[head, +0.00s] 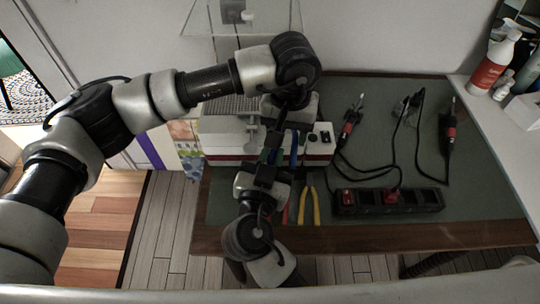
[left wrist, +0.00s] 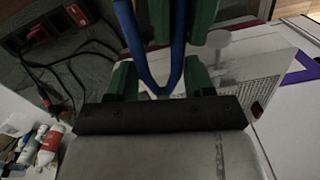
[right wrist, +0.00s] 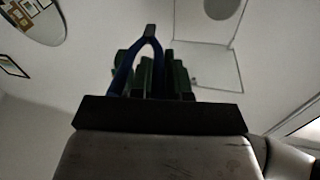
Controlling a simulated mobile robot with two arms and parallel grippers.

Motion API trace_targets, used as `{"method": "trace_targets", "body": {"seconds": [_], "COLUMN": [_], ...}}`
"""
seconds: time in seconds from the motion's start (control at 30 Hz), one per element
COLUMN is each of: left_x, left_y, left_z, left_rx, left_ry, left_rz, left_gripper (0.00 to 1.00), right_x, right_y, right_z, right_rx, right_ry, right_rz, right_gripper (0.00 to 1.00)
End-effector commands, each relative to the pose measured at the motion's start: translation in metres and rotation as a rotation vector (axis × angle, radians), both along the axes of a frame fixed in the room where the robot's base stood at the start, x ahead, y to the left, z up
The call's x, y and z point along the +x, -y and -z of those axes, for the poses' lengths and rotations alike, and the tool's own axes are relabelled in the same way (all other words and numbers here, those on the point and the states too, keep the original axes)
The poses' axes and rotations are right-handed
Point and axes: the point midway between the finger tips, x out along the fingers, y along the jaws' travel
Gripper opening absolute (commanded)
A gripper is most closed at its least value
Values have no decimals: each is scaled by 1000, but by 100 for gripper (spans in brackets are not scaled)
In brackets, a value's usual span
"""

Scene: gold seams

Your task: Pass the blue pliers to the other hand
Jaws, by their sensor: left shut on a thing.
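The blue pliers (head: 294,149) are held up over the near left part of the table, between my two grippers. My left gripper (head: 283,136) is shut on them from the far side. In the left wrist view the blue handles (left wrist: 134,42) form a V between its green fingers (left wrist: 160,82). My right gripper (head: 268,164) comes from the near side, facing the left one. In the left wrist view its green fingers (left wrist: 182,20) stand apart with a blue handle between them. The pliers also show in the right wrist view (right wrist: 121,78). The grippers hide part of them.
Yellow-handled pliers (head: 316,205) and a red-handled tool (head: 286,212) lie near the table's front edge (head: 370,236). A black power strip (head: 420,199) and cabled tools (head: 447,130) lie to the right. A white-and-red case (head: 222,146) stands behind the grippers.

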Motion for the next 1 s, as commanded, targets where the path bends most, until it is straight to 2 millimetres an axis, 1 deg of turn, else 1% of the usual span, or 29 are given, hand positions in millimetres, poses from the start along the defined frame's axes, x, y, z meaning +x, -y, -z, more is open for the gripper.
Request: {"method": "trace_targets", "body": {"seconds": [0.03,0.07,0.13,0.17,0.3,0.33,0.37,0.6,0.73,0.87,1.0], "left_x": [-1,-1,-2,-2,-2,-2,-2,-1,-1,0,0], "left_y": [2,3,3,3,3,3,3,2,2,2,2], "left_z": [0,0,0,-1,0,0,0,-1,-9,-30,-61], "left_rx": [-7,-7,-9,-9,-9,-8,-8,-6,-7,-7,-7], "left_ry": [-1,-1,-1,-1,-2,-2,-2,-1,0,3,4], "left_rz": [2,2,2,3,3,3,3,2,2,3,2], "left_gripper": [26,26,26,54,76,80,82,82,82,82,82], "right_x": [0,0,0,0,0,0,0,0,0,0,0], "right_y": [-2,-3,-3,-3,-3,-3,-3,-2,-2,-2,-2], "right_z": [-1,-1,-1,-1,-1,-1,-1,-1,-1,-1,-1], "right_rx": [2,2,2,2,2,2,2,1,1,1,1], "right_ry": [2,2,2,3,3,3,3,3,2,2,2], "right_rz": [-8,-9,-10,-11,-11,-11,-10,-8,-7,-7,-7], "right_gripper": [3,0,0,0,0,0,0,0,0,0,0]}}
